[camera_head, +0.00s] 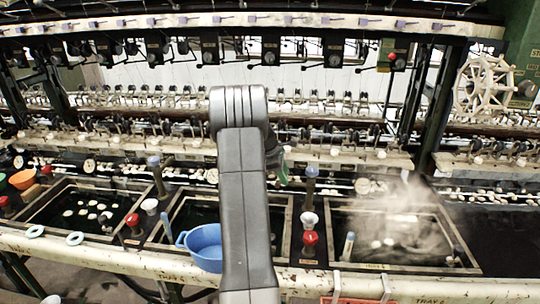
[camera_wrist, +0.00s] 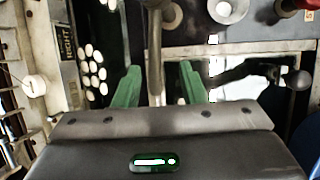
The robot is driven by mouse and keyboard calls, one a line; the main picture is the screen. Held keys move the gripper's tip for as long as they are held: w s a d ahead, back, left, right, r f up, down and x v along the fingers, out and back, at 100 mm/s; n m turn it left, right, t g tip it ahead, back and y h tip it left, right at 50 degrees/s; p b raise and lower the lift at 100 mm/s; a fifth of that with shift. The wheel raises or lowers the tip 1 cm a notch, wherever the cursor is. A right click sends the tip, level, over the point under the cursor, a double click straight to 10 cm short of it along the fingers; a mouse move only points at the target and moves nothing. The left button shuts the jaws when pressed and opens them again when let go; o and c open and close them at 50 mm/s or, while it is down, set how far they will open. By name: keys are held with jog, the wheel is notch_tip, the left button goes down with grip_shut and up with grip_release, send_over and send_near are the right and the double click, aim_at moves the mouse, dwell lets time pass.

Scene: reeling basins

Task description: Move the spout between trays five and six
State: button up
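A post with a blue-grey top (camera_head: 312,175), apparently the spout's pivot, stands between the middle and right trays. In the wrist view the spout (camera_wrist: 155,50) is a grey-brown pipe running down from its round head between my green fingertips. My gripper (camera_wrist: 160,82) looks open, with a finger on each side of the pipe and gaps visible. Contact cannot be told. In the head view my arm hides the spout's pipe and most of my gripper; one green finger (camera_head: 282,170) shows. The middle tray (camera_head: 290,222) and the steaming right tray (camera_head: 335,230) flank the post.
A white cup (camera_head: 309,218) and a red knob (camera_head: 310,240) stand nearer me on the same divider. A blue basin (camera_head: 205,248) sits at the middle tray's front edge. White cocoons (camera_wrist: 92,72) show left of my gripper.

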jog(key=b+v, duration=0.1)
jog(key=v, duration=0.9)
jog(key=shift+d, duration=0.1)
